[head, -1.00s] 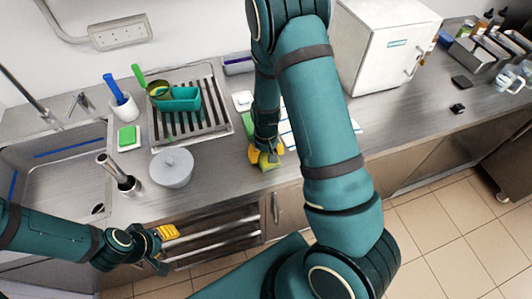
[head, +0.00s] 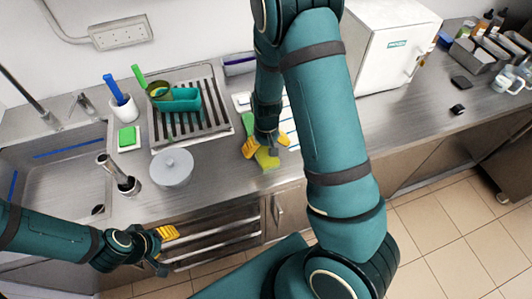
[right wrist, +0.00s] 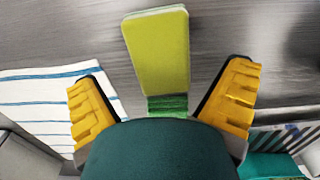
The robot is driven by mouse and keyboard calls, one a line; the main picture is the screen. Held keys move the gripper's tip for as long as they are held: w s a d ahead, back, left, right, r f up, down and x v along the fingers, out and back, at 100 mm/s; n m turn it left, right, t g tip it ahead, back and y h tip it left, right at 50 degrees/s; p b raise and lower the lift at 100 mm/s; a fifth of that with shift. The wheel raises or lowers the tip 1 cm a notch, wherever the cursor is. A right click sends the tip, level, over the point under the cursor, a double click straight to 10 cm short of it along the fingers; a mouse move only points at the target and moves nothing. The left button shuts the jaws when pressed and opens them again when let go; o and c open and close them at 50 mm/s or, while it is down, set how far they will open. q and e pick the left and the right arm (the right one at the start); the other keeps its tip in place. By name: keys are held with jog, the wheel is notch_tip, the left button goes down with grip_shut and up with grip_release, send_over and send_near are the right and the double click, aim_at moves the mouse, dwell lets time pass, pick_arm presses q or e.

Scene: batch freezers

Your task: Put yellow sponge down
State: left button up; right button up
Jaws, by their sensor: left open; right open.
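The yellow sponge (head: 266,161) lies on the grey counter near its front edge. In the right wrist view the sponge (right wrist: 158,50) lies between my spread fingers, with a clear gap on each side. My right gripper (head: 266,146) is open, directly over the sponge; it also shows in the right wrist view (right wrist: 165,75). A green ribbed piece (right wrist: 167,105) shows at the sponge's near end; I cannot tell whether it belongs to the sponge. My left gripper (head: 164,241) is at the lower left, in front of the counter, open and away from the sponge.
A striped towel (right wrist: 45,105) lies beside the sponge. A grey lidded pot (head: 172,168), a dish rack (head: 217,118) with a teal container (head: 180,101), and a green sponge on a white dish (head: 127,137) stand left. A white machine (head: 385,45) stands right.

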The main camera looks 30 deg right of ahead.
aim_at(267, 154)
notch_tip(267, 154, up, 10)
jog(key=p, duration=0.1)
jog(key=shift+s+d, duration=0.1)
dwell(0.6)
